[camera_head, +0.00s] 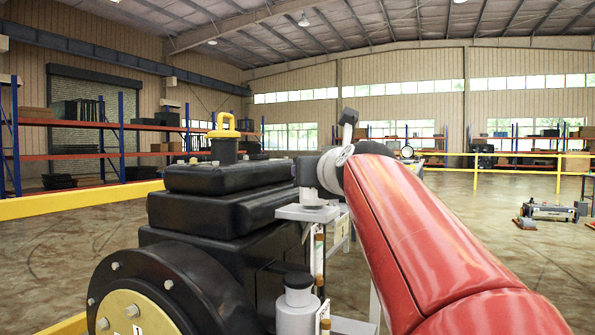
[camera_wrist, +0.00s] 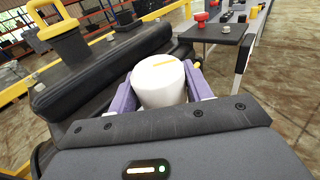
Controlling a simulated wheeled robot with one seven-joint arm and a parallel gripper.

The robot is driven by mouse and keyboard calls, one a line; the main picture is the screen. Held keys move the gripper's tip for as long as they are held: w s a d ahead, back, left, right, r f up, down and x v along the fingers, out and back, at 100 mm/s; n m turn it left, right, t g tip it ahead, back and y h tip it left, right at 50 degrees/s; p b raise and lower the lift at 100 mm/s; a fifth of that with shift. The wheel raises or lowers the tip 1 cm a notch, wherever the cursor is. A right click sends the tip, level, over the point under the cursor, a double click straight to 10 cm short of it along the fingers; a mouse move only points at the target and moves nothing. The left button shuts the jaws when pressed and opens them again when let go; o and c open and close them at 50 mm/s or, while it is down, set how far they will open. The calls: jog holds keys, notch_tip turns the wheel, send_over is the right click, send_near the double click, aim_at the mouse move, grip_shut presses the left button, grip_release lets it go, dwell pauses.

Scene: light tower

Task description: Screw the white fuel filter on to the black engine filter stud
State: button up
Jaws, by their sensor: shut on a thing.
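The white fuel filter (camera_wrist: 160,92) is a white cylinder with a short yellow mark on its top face. In the wrist view it sits between the two purple fingers of my gripper (camera_wrist: 159,78), which is shut on it. In the head view my gripper (camera_head: 309,172) is beside the right side of the black engine (camera_head: 215,215), over a small pale plate (camera_head: 300,212). A small white part shows just under the gripper there; I cannot tell whether it is the filter. I cannot make out the stud, nor whether the filter touches it.
A yellow lifting eye (camera_head: 223,125) stands on top of the engine. A grey-white canister (camera_head: 297,308) stands low in front of the plate. A dark bench (camera_wrist: 215,28) with a red knob (camera_wrist: 202,18) is beyond the gripper. Yellow rails (camera_head: 520,171) and open floor lie farther off.

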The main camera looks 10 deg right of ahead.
jog(key=shift+f, duration=0.35)
jog(key=shift+m+h, duration=0.8)
jog(key=shift+h, duration=0.4)
jog(key=o, duration=1.2)
jog(key=shift+r, duration=0.15)
jog(key=shift+o, duration=0.2)
